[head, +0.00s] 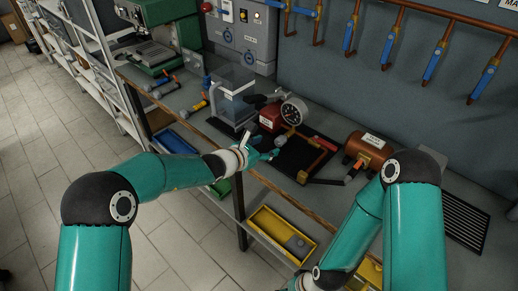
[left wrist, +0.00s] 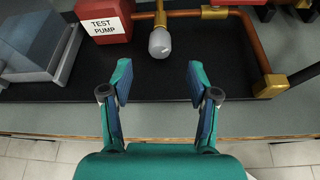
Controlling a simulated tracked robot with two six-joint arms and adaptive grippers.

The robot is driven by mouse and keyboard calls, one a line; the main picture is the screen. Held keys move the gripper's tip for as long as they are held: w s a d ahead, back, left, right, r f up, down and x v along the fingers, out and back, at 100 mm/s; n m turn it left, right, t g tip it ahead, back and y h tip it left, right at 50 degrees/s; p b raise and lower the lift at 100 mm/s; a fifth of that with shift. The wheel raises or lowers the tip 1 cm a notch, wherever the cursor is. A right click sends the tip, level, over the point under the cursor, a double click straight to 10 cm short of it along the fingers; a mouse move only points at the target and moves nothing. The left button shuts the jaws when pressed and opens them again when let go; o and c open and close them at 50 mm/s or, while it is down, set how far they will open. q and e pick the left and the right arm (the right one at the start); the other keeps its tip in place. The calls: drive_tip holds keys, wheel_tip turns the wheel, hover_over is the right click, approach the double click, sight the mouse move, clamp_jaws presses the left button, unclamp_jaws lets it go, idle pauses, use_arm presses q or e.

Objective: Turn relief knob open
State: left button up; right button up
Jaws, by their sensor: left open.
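In the left wrist view a pale grey rounded knob (left wrist: 160,43) hangs from a brass fitting on a copper pipe, beside the red box (left wrist: 104,18) labelled TEST PUMP. My left gripper (left wrist: 158,82) is open, its two fingers spread either side of the knob's line but short of it, with nothing between them. In the head view my left gripper (head: 268,154) is at the front edge of the black tray (head: 288,168), just in front of the red pump box (head: 270,117). The knob is hard to make out there.
A round gauge (head: 293,111) stands behind the pump. A clear tank (head: 233,95) is to its left, a copper cylinder (head: 368,149) to its right. A yellow bin (head: 282,235) sits below the bench edge. Blue-handled valves (head: 433,66) line the wall.

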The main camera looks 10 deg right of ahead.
use_arm(q)
drive_tip(key=shift+v, duration=1.4)
